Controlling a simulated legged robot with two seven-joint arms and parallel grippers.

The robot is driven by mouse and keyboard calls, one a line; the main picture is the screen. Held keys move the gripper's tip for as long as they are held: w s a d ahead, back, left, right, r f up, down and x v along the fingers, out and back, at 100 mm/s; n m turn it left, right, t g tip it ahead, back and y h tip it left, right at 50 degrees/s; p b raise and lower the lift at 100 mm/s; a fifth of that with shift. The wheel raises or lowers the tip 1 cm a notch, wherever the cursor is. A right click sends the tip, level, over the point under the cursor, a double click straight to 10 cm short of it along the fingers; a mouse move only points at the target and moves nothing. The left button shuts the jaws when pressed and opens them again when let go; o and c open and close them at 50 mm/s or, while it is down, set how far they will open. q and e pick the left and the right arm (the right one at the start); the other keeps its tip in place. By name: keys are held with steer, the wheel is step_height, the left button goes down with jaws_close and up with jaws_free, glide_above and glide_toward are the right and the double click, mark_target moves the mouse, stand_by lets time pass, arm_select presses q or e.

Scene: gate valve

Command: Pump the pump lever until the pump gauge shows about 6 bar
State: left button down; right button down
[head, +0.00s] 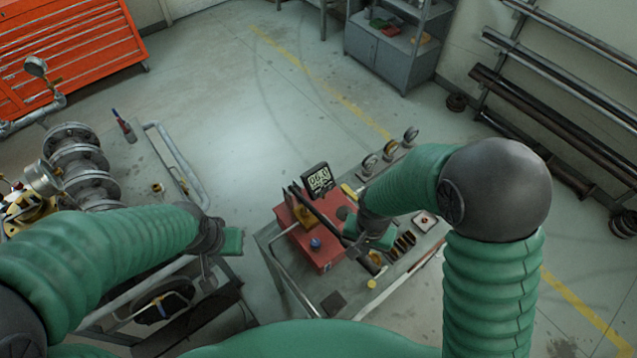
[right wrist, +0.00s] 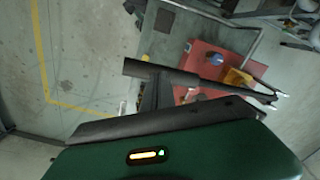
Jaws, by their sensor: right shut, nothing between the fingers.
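The red pump (head: 325,250) stands on a cart at the centre of the head view.
The cart's bench (head: 352,304) also holds small round gauges (head: 390,150) and small parts. A flanged pipe assembly (head: 85,165) stands at left. An orange tool cabinet (head: 75,50) and a grey cabinet (head: 390,50) are behind. The floor between them is open.

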stand_by(0.8)
step_height(320, 180, up, 5)
steer(key=p, duration=0.4)
steer(key=shift+r+p, duration=0.15)
steer(key=shift+p, duration=0.25)
steer(key=shift+s, duration=0.1)
